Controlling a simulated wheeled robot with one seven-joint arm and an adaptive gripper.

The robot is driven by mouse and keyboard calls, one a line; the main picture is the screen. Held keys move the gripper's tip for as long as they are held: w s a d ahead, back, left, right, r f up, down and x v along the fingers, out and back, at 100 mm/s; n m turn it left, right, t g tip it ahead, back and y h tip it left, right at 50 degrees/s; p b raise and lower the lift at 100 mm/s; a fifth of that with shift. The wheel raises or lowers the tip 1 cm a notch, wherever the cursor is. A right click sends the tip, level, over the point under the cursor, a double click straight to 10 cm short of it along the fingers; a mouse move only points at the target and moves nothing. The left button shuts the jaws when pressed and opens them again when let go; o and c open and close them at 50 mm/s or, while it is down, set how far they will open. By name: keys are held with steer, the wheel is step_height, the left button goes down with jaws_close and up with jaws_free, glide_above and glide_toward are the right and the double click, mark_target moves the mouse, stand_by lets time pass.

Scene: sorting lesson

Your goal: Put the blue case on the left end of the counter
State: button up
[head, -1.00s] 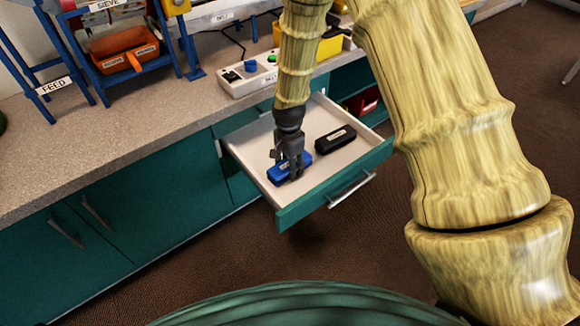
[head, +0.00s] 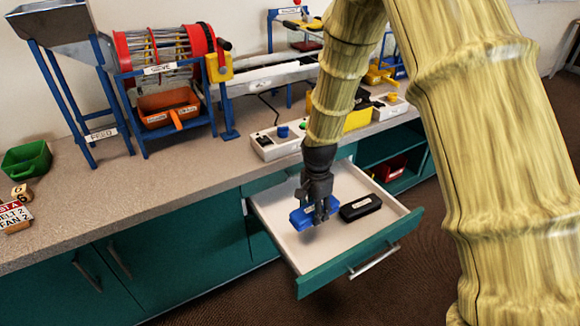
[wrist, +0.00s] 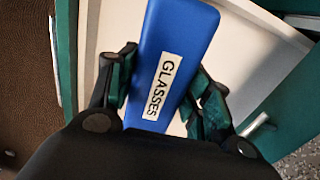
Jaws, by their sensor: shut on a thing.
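The blue case (head: 303,215) is held by my gripper (head: 316,217) over the open drawer (head: 290,250). In the wrist view the case (wrist: 183,42) carries a white label reading GLASSES, and the fingers of my gripper (wrist: 160,90) press on its two sides. The case looks lifted above the drawer floor. The counter (head: 160,185) runs along the wall; its left part shows in the head view, with bare surface in front of the feed stand.
A black case (head: 360,207) lies in the drawer, right of my gripper. On the counter stand a green bin (head: 27,160), lettered blocks (head: 15,215), a blue feed stand (head: 75,100), a sieve machine (head: 165,60) with an orange tray (head: 168,108), and a switch box (head: 278,142).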

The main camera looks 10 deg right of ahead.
mark_target(313, 212)
steer(key=r+n, duration=0.1)
steer(key=n, duration=0.1)
steer(key=s+r+n, duration=0.1)
steer(key=n, duration=0.1)
steer(key=r+n, duration=0.1)
steer(key=n, duration=0.1)
steer(key=shift+s+a+r, duration=0.15)
steer(key=shift+s+a, duration=0.2)
steer(key=r+n+p, duration=0.1)
steer(key=n, duration=0.1)
steer(key=s+r+n, duration=0.1)
steer(key=n, duration=0.2)
steer(key=s+r+n+p, duration=0.1)
steer(key=r+n, duration=0.1)
steer(key=shift+s+a+r+p, duration=0.1)
steer(key=shift+a+p, duration=0.2)
steer(key=shift+r+p, duration=0.1)
steer(key=shift+p, duration=0.4)
steer(key=s+r+p, duration=0.3)
steer(key=p, duration=1.1)
steer(key=shift+p, duration=0.3)
